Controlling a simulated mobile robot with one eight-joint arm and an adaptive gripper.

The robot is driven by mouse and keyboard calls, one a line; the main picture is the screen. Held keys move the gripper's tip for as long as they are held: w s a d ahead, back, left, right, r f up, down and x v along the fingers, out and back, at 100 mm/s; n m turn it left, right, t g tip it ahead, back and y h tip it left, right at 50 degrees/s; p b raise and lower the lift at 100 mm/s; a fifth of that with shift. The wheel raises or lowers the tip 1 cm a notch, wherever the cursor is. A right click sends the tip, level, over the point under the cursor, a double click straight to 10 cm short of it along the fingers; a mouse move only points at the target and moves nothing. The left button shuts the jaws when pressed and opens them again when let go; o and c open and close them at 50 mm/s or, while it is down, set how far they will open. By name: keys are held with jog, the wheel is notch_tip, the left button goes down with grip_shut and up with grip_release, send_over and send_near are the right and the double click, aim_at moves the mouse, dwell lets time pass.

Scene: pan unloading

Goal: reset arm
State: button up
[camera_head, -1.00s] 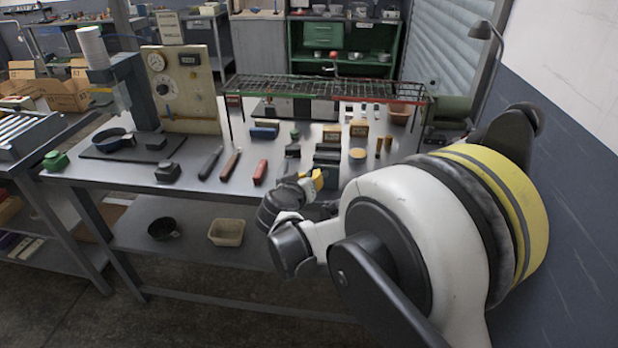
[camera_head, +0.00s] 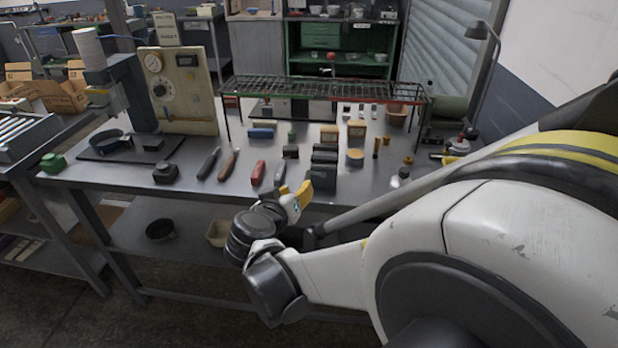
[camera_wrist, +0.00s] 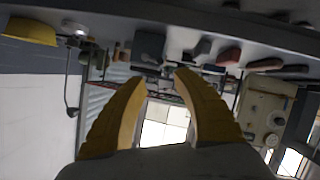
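My gripper (camera_head: 294,190) shows small in the head view, at the front edge of the metal workbench (camera_head: 215,190). In the wrist view its two yellow fingers (camera_wrist: 160,77) are apart, with nothing between them. A dark pan (camera_head: 104,144) sits on a black mat at the bench's left end, well to the left of my gripper. My white and yellow arm fills the lower right of the head view and hides that part of the bench.
A wire rack (camera_head: 320,90) stands on thin legs along the back of the bench. Dark blocks (camera_head: 322,172), a red-handled tool (camera_head: 258,172) and several small items lie near my gripper. A gauge panel (camera_head: 178,92) stands at the back left. A lower shelf holds a dark bowl (camera_head: 160,230).

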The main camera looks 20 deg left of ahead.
jog(key=shift+s+r, duration=0.15)
jog(key=shift+s, duration=0.3)
jog(key=d+r+m+g+h, duration=0.1)
jog(key=d+r+g, duration=0.1)
jog(key=d, duration=1.2)
jog(key=d+r+m+g+h, duration=0.2)
jog(key=d+r, duration=0.1)
jog(key=d, duration=1.1)
jog(key=s+d+f+m+g+y, duration=0.1)
jog(key=s+d+f+m+g, duration=0.1)
jog(key=s+d, duration=1.3)
jog(key=s, duration=0.3)
jog(key=shift+d+f+m+g+y, duration=0.3)
jog(key=shift+d+f+y, duration=0.05)
jog(key=shift+y, duration=0.05)
